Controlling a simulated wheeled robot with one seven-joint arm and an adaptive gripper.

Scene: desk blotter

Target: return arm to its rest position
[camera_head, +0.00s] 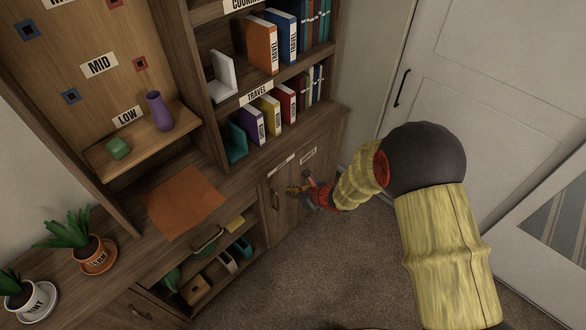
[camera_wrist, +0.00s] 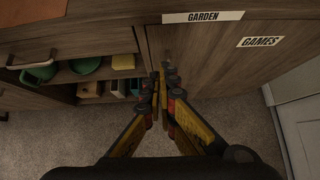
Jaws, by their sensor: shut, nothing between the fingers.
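My arm shows at the right of the head view, and my gripper (camera_head: 298,190) reaches toward the lower cabinet doors (camera_head: 317,168). In the wrist view my gripper (camera_wrist: 163,78) is shut, its fingertips together and nothing held. The fingertips overlap the cabinet door (camera_wrist: 205,60) labelled GARDEN in that view; I cannot tell whether they touch it.
An orange mat (camera_head: 183,203) and potted plants (camera_head: 84,246) are on the counter. The bookshelf (camera_head: 222,145) rises above. The carpet (camera_head: 330,270) is clear; a white door (camera_head: 490,90) is at right.

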